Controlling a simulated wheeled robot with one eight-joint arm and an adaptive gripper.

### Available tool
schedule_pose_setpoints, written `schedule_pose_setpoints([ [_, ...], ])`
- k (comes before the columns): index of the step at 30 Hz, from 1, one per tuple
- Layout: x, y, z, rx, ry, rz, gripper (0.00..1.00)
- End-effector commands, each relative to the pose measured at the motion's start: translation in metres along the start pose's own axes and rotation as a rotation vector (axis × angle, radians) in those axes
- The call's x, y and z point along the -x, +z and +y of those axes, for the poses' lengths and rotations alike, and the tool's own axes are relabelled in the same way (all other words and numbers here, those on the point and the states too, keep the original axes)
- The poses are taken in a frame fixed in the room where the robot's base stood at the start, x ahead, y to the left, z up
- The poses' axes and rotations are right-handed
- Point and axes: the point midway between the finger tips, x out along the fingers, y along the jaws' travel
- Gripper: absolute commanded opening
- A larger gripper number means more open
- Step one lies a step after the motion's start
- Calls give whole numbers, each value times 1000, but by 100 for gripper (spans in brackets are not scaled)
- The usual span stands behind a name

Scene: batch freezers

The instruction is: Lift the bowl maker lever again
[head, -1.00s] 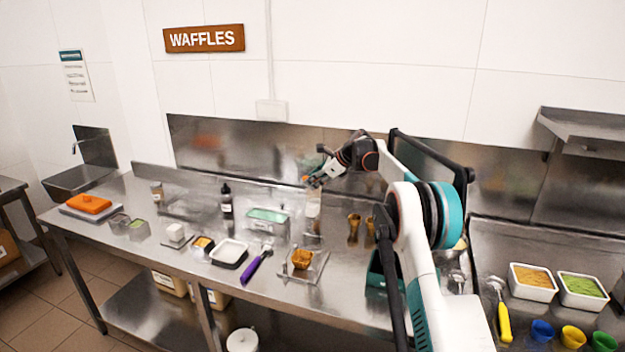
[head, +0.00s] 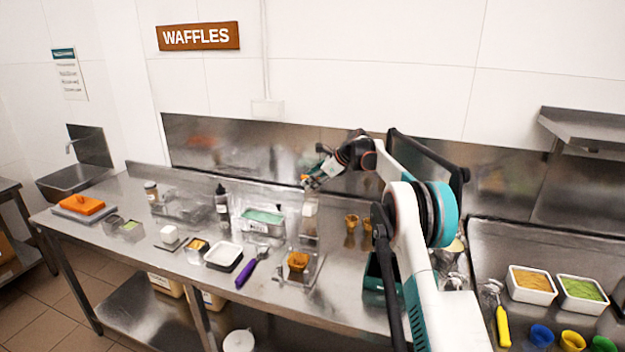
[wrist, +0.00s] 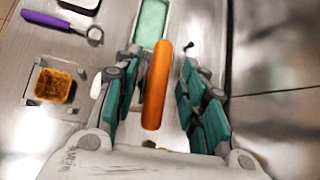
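An orange lever handle (wrist: 157,85) runs lengthwise between the fingers of my gripper (wrist: 160,100) in the wrist view. The fingers are spread, with a gap visible on each side of the handle. In the head view my gripper (head: 315,180) is above the back of the steel counter, with a bit of orange at its tip. An upright piece (head: 309,212) stands just below it. A golden-brown waffle bowl (head: 298,261) sits on a metal plate in front; it also shows at the left of the wrist view (wrist: 55,85). The lever's joint is hidden.
Two golden cones (head: 351,222) stand right of the upright piece. The steel back wall is close behind my gripper.

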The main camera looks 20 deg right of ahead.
Motion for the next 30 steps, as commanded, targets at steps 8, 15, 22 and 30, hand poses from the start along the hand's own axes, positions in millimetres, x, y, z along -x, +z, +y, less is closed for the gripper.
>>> schedule_pose_setpoints([
  [8, 0, -1, -1, -1, -2, 1, 35],
  [15, 6, -1, -1, -3, -1, 1, 35],
  [22, 44, -1, -1, -4, -2, 1, 35],
  [30, 95, 0, 0, -3, 0, 1, 35],
])
